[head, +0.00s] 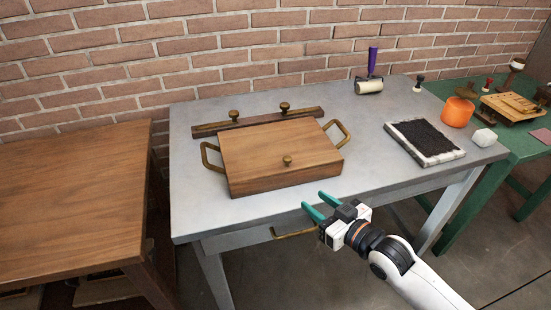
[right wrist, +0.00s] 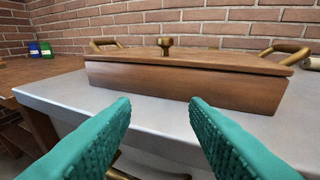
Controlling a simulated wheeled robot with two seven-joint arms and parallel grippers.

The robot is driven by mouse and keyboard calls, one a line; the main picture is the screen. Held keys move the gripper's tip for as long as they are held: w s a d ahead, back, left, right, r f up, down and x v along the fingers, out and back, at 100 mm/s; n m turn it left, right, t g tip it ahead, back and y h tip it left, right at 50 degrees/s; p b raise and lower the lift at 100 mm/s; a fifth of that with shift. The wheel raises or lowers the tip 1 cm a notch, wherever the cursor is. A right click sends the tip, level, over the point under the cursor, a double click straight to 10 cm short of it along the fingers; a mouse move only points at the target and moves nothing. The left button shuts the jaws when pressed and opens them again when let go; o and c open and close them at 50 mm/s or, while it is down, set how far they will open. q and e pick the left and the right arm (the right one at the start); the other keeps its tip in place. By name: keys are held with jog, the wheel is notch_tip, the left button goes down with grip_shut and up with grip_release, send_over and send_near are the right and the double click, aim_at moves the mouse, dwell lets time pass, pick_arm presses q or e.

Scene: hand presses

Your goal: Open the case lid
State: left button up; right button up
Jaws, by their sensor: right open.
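The wooden case (head: 272,153) stands on the grey table with its lid closed. My left gripper is not in view.
A wooden bar with two knobs (head: 257,122) lies behind the case. A black pad (head: 424,140) and a roller (head: 369,86) are on the table's right and back. A drawer handle (head: 293,233) juts from the table front. A brick wall stands behind.

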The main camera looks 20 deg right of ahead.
aim_at(291, 162)
jog(key=shift+t+y, duration=0.7)
jog(key=shift+t, duration=0.1)
jog(key=w+a+r+b, duration=0.1)
jog(key=w, duration=0.3)
jog(key=w+a+r+b, duration=0.1)
jog(key=w, duration=0.3)
jog(key=w+a+r+b, duration=0.2)
jog(key=w, duration=0.2)
jog(key=shift+a+r, duration=0.1)
jog(key=shift+c, duration=0.2)
grip_shut()
